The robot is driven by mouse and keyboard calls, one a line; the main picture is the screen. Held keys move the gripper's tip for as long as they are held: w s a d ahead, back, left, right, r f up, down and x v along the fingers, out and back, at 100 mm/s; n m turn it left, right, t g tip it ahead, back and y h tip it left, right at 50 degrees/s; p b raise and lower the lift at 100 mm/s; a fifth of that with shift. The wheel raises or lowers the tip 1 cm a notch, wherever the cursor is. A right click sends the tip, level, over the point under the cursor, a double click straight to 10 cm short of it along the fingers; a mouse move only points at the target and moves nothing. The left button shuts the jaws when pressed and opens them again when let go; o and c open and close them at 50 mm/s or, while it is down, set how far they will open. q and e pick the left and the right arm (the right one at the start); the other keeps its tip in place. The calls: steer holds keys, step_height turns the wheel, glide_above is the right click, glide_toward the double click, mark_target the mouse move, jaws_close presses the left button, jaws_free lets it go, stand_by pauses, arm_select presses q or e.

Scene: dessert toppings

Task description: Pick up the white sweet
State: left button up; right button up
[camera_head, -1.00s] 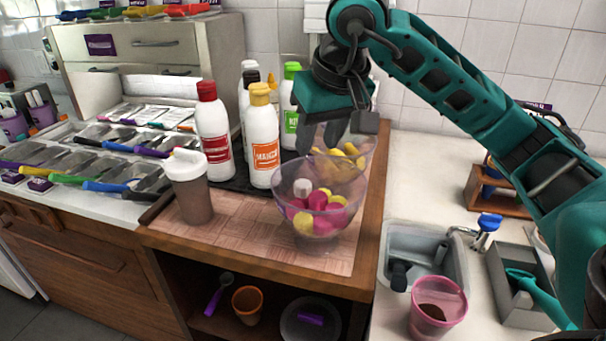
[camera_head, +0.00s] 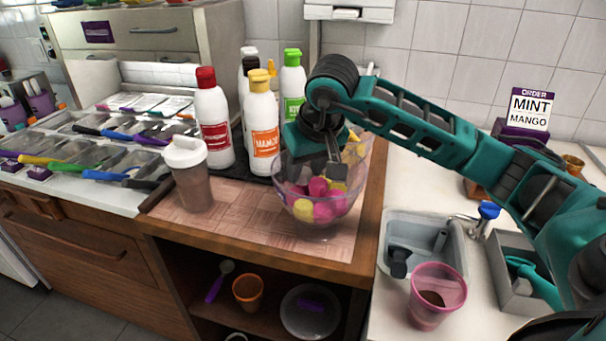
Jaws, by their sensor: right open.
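The clear bowl (camera_head: 345,208) stands on the wooden counter and holds several pink and yellow sweets (camera_head: 327,209). I cannot make out the white sweet; my right gripper covers the part of the bowl where it would lie. My right gripper (camera_head: 318,174) points down with its fingers inside the bowl mouth, just over the sweets. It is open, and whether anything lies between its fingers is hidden. My left gripper is not in view.
Sauce bottles (camera_head: 264,128) stand left of and behind the bowl. A lidded shaker (camera_head: 190,172) stands to the left. A sink (camera_head: 425,235) and pink cup (camera_head: 437,294) are at the right. The front mat (camera_head: 250,222) has free room.

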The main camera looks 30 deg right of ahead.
steer(key=shift+w+f, duration=0.15)
steer(key=shift+f, duration=0.15)
steer(key=shift+c, duration=0.4)
steer(key=c, duration=0.4)
steer(key=shift+r, duration=0.1)
